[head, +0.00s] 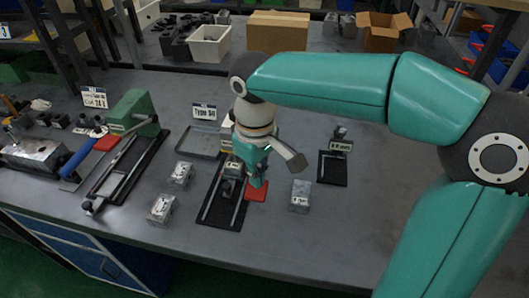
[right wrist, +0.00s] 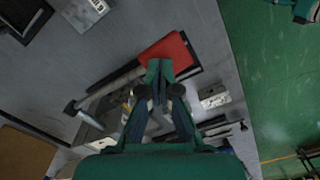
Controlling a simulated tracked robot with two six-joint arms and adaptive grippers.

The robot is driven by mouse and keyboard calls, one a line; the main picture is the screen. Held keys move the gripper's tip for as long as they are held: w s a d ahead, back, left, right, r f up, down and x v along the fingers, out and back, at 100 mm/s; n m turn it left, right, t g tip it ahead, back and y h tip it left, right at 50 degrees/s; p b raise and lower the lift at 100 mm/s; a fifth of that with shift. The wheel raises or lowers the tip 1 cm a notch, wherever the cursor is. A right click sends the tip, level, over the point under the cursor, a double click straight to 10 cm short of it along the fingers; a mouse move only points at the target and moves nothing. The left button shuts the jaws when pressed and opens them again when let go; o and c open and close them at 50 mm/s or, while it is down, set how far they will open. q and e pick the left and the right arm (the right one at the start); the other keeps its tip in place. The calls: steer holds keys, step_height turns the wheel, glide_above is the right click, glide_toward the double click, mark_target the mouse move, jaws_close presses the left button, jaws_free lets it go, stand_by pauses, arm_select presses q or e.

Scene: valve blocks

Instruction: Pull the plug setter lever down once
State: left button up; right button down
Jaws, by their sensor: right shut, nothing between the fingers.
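A fixture on a black base (head: 218,213) with a red pad (head: 257,191) stands mid-bench; it looks like the plug setter, though I cannot be sure. My right gripper (head: 255,182) is shut and empty, pointing down over it and hiding part of it. In the right wrist view its closed fingertips (right wrist: 158,68) overlap the red pad's lower edge (right wrist: 172,47); contact cannot be told. There, a grey rod (right wrist: 110,85) with a wide rounded end runs left of the fingers; it may be the lever. My left gripper is out of view.
A small black tray (head: 332,170) lies farther right. The front bench strip is clear.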

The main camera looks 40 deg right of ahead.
steer(key=shift+s+f+b, duration=0.15)
steer(key=shift+f+b, duration=1.15)
steer(key=shift+f, duration=0.45)
steer(key=shift+s+f+b, duration=0.15)
steer(key=shift+f+b, duration=1.15)
steer(key=shift+f, duration=0.45)
steer(key=shift+s+f+b, duration=0.15)
steer(key=shift+f+b, duration=1.15)
steer(key=shift+f, duration=0.45)
step_height(320, 180, up, 19)
steer(key=p, duration=1.7)
steer(key=shift+w+f, duration=0.2)
steer(key=shift+w, duration=0.25)
